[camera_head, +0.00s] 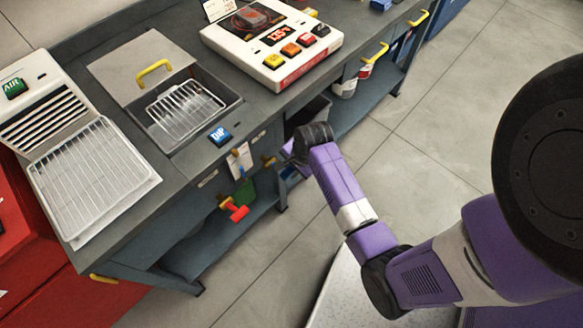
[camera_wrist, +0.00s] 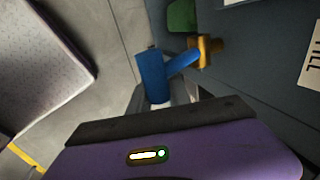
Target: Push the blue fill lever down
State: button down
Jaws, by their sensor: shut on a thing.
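The blue fill lever (camera_wrist: 153,75) shows in the wrist view as a broad blue grip with an arm running to a brass valve (camera_wrist: 207,49) on the dark panel. My gripper (camera_wrist: 166,98) is shut on the near end of the blue grip, which sits between its grey fingers. In the head view my gripper (camera_head: 290,152) is at the front face of the bench, right beside the brass valve (camera_head: 268,161).
A white FILL label (camera_wrist: 311,50) is on the panel. The bench (camera_head: 203,158) carries an open dip tank (camera_head: 186,110) and a control box (camera_head: 272,40). Open floor lies to the right.

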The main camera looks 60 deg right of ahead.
notch_tip(320, 180, down, 6)
jog(key=w+t+h+b, duration=0.1)
jog(key=t+h+b, duration=0.1)
jog(key=t+b, duration=0.6)
jog(key=b, duration=0.4)
jog(key=shift+f+b, duration=0.2)
jog(key=shift+b, duration=0.2)
jog(key=shift+d, duration=0.15)
jog(key=shift+w, duration=0.2)
jog(key=c, duration=1.2)
grip_release()
jog(key=shift+s, duration=0.15)
